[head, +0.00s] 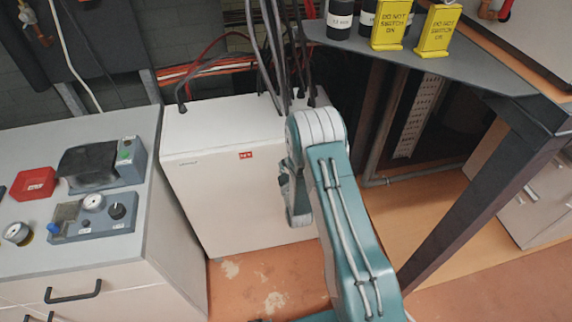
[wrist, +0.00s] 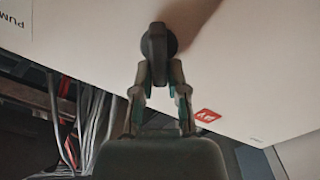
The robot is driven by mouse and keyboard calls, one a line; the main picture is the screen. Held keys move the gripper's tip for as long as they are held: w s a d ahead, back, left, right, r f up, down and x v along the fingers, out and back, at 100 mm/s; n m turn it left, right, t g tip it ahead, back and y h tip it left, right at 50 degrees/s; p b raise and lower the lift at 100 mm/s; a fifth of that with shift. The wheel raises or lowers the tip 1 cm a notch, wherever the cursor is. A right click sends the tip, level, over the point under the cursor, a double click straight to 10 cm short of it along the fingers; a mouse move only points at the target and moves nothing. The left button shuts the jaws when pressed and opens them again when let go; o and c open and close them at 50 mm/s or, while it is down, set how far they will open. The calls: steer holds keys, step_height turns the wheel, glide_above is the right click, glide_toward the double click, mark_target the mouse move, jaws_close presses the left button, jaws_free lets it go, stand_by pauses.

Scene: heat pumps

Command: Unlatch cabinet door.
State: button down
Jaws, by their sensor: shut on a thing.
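The white cabinet (head: 225,200) stands on the floor in the middle of the head view, with a small red label (head: 246,155) near its top edge. Its pale door face (wrist: 240,60) fills much of the wrist view, and the red label shows there (wrist: 207,116). A dark latch handle (wrist: 157,38) with a round base is on this face. My gripper (wrist: 161,72) is shut on the latch handle, its fingers on both sides of the near end. The door looks closed. In the head view my arm hides the gripper and latch.
A grey counter (head: 110,240) with gauges and switch boxes stands at the left. A dark table (head: 480,75) with yellow signs (head: 437,30) and a slanted leg stands at the right. Cables (head: 270,50) rise from the cabinet's top. Some orange floor (head: 260,280) in front is bare.

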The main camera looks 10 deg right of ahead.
steer(key=n, duration=0.5)
steer(key=shift+a+f+n, duration=0.3)
steer(key=shift+a+f, duration=0.1)
steer(key=n, duration=0.4)
steer(key=shift+a+f+n, duration=0.1)
steer(key=shift+f+n, duration=0.3)
steer(key=shift+f, duration=0.1)
steer(key=c, duration=0.7)
jaws_free()
steer(key=shift+o, duration=0.2)
steer(key=shift+a, duration=0.15)
steer(key=s, duration=1.2)
